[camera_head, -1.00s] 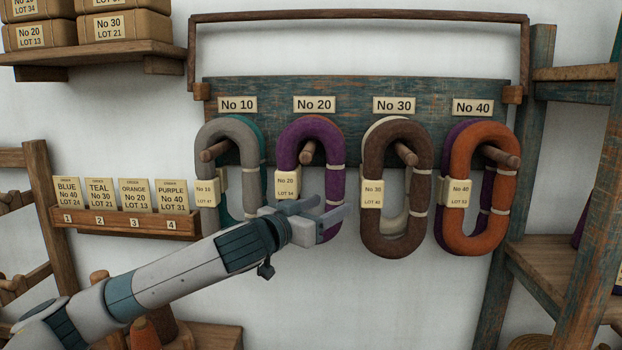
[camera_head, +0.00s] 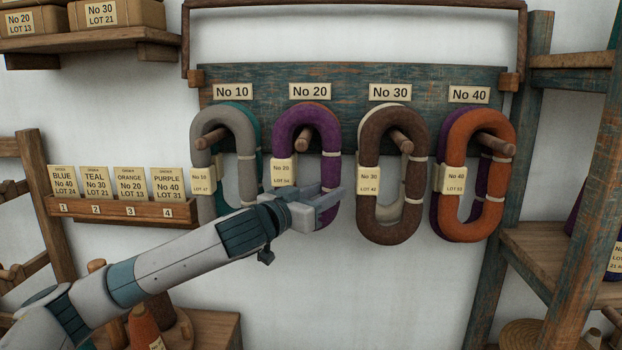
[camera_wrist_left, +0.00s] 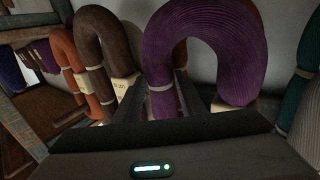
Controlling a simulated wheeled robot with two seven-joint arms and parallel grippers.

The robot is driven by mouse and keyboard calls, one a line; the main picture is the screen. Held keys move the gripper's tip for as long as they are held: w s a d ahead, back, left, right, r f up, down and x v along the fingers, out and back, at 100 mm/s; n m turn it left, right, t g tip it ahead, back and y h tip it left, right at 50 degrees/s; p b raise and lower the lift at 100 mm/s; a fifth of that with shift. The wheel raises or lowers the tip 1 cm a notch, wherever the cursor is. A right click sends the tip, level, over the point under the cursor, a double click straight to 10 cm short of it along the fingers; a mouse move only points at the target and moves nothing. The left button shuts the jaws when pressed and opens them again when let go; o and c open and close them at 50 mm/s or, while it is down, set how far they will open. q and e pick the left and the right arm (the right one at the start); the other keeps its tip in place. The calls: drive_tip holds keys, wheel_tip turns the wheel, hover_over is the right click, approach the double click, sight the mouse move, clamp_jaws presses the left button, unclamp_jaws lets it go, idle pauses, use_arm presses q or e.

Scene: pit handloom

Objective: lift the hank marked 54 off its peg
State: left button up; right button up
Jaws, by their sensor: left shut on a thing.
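The purple hank (camera_head: 328,165) hangs on the peg (camera_head: 304,143) under the No 20 sign (camera_head: 310,90). Its paper tag (camera_head: 282,171) reads No 20, with a small lot number that looks like 54 but is blurred. My left gripper (camera_head: 328,197) is shut on the lower part of this hank and hides some of its bottom bend. The hank's upper loop is still over the peg. In the left wrist view the purple hank (camera_wrist_left: 205,40) arches close in front of the gripper. My right gripper is not in view.
A grey hank (camera_head: 208,140) with teal behind hangs to the left. A brown hank (camera_head: 368,215) and an orange hank (camera_head: 465,235) hang to the right, fairly close. An order card rack (camera_head: 120,212) is at left, and a wooden shelf stand (camera_head: 585,190) at right.

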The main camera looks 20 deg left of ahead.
sight(326, 163)
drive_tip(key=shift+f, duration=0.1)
